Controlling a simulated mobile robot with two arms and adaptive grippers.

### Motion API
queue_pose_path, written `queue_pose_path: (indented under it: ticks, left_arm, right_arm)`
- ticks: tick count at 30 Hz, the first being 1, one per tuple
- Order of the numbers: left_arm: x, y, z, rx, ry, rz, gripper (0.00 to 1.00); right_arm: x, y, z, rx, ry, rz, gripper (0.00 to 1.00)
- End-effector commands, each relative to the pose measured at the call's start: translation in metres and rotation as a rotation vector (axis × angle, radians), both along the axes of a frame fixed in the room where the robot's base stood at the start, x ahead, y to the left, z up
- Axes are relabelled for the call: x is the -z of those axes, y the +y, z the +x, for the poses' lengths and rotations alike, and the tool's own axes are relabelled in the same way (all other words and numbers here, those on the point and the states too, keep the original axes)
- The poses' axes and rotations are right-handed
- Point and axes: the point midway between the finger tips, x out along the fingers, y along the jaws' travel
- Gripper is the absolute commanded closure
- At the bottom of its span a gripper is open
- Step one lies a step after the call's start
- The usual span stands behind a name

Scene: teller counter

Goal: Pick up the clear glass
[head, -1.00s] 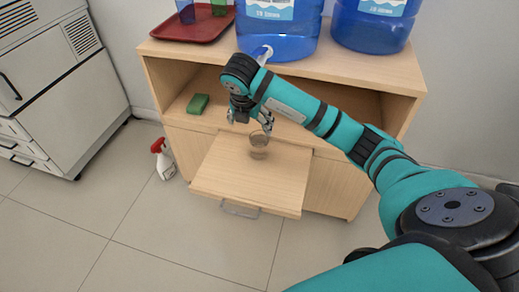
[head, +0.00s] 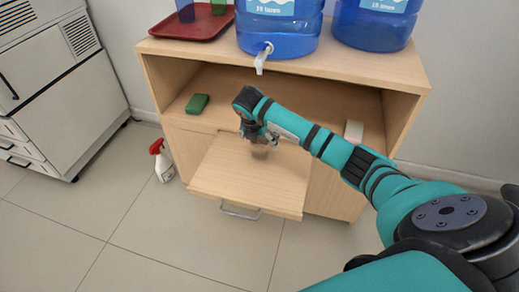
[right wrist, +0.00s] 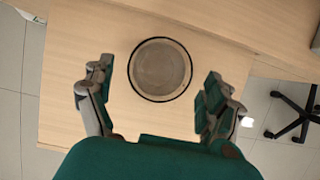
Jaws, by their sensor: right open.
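The clear glass (right wrist: 160,70) stands on the pull-out wooden board (head: 240,183). In the right wrist view I look down on its round, dark-edged rim, with the board showing around it. In the head view only a small part of the glass (head: 260,154) shows below my right gripper (head: 260,137). In the right wrist view the fingers of the right gripper (right wrist: 157,77) are spread, one on each side of the glass, with a gap on both sides. My left gripper is not in view.
The wooden cabinet (head: 290,77) has an open shelf with a green sponge (head: 197,103) and a white block (head: 353,131). Blue water jugs (head: 280,36) and a red tray (head: 190,30) stand on top. A spray bottle (head: 163,163) is on the floor.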

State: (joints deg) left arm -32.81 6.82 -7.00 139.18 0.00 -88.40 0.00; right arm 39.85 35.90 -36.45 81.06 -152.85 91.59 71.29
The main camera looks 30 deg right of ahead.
Motion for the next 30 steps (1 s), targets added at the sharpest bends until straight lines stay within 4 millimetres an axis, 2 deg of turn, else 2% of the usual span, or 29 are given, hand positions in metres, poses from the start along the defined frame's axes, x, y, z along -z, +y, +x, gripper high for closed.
queue_pose_path:
  ticks: [2,6,14,17,30]
  left_arm:
    - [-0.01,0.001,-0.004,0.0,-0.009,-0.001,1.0]
    - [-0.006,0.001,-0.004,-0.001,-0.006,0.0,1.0]
    - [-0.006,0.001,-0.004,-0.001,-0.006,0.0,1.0]
    - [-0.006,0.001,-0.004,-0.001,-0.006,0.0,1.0]
    - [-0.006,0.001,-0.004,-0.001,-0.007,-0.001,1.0]
  right_arm:
    - [0.014,-0.002,0.004,0.003,0.003,0.002,0.12]
    - [0.028,-0.007,0.008,0.0,0.002,0.001,0.12]
    - [0.029,-0.009,0.009,0.0,0.001,0.001,0.12]
    - [0.029,-0.009,0.009,0.0,0.001,0.001,0.23]
    - [0.029,-0.009,0.009,0.0,0.001,0.001,0.8]
